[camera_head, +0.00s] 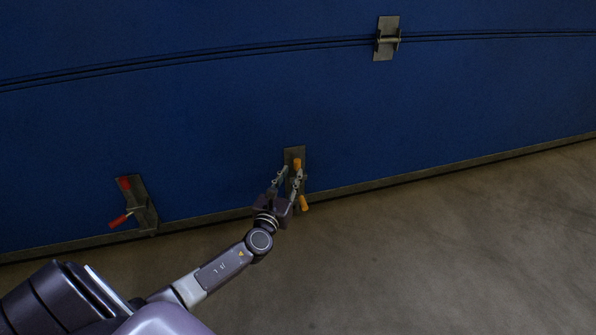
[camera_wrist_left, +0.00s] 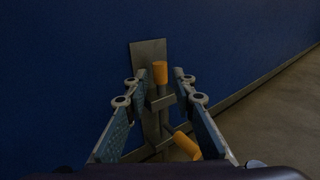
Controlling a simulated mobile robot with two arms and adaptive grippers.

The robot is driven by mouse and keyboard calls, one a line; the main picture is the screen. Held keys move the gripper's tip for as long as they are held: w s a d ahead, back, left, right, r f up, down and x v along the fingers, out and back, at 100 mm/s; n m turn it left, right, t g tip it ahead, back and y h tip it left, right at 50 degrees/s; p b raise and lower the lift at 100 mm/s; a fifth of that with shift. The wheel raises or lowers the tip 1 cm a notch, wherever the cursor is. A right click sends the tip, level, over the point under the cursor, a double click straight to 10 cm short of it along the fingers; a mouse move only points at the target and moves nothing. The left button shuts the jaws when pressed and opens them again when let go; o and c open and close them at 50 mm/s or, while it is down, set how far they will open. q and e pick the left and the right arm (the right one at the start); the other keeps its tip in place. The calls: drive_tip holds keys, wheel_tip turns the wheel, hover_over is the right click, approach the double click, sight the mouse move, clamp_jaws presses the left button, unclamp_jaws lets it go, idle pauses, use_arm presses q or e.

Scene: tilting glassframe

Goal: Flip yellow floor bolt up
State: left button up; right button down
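The yellow floor bolt is mounted on a grey metal plate (camera_head: 294,153) low on the blue door. Its upper yellow-orange handle (camera_head: 297,163) stands upright and its lower yellow-orange handle (camera_head: 304,203) angles down to the right. In the left wrist view, the upper handle (camera_wrist_left: 160,72) lies ahead between the fingers and the lower handle (camera_wrist_left: 187,145) is beside the right finger. My left gripper (camera_head: 290,172) is open in front of the bolt, its fingers either side of the plate's middle. Whether a finger touches the bolt I cannot tell. My right gripper is not in view.
A similar bolt with red handles (camera_head: 122,219) sits on the door to the left. A metal hinge (camera_head: 387,40) is on the upper seam. The blue door (camera_head: 200,130) ends at a grey bottom edge. The concrete floor (camera_head: 450,240) is clear at right.

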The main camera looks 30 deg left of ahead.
sight(296, 165)
use_arm(q)
drive_tip(key=b+x, duration=0.1)
drive_tip(key=x, duration=0.4)
drive_tip(key=shift+b, duration=0.3)
clamp_jaws()
